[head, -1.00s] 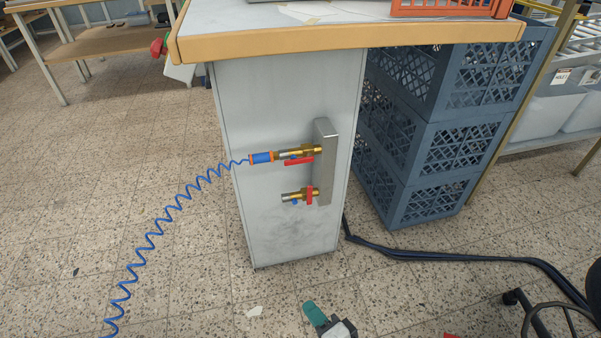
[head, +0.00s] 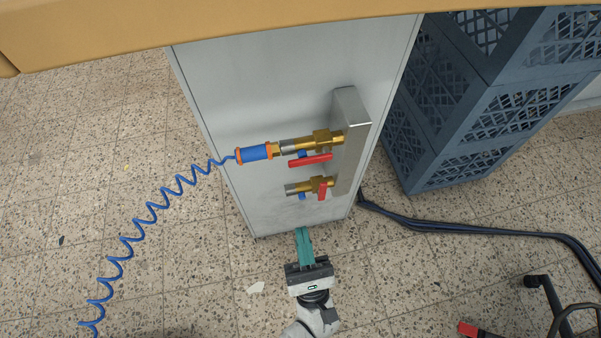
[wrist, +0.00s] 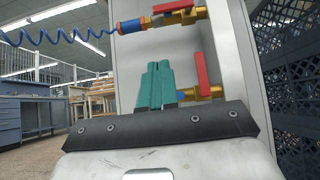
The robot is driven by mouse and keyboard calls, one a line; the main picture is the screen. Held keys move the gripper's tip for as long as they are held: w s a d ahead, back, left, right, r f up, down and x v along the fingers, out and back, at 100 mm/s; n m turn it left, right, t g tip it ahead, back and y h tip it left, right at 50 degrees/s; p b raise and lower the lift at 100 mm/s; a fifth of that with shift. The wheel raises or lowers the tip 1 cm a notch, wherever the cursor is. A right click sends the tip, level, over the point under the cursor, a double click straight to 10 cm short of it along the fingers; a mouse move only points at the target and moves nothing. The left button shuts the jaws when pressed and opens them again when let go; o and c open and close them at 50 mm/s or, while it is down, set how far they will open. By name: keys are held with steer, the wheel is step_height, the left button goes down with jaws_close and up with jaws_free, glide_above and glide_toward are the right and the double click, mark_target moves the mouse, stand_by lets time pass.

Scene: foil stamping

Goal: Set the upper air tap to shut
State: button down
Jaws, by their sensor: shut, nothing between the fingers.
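The upper air tap (head: 322,140) is a brass valve on the metal manifold (head: 350,125); its red lever (head: 310,160) lies along the pipe. It also shows at the top of the wrist view (wrist: 178,14). A blue coupling (head: 256,152) with a coiled blue hose is attached to it. The lower tap (head: 310,186) has its red lever (head: 322,191) standing across the pipe. My gripper (head: 303,232) has teal fingers, shut and empty. In the head view the fingers appear below both taps. In the wrist view (wrist: 160,66) they hide part of the lower tap's left end.
The manifold is on a light grey panel (head: 230,100) under a bench edge (head: 200,25). Blue crates (head: 450,130) are stacked at the right. Dark cables (head: 450,228) run over the floor there. Floor space at the left is open apart from the hose.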

glide_toward(309, 157)
steer(key=w+a+f, duration=0.1)
steer(key=w+a, duration=0.3)
steer(key=shift+r+p, duration=0.8)
steer(key=shift+r, duration=0.95)
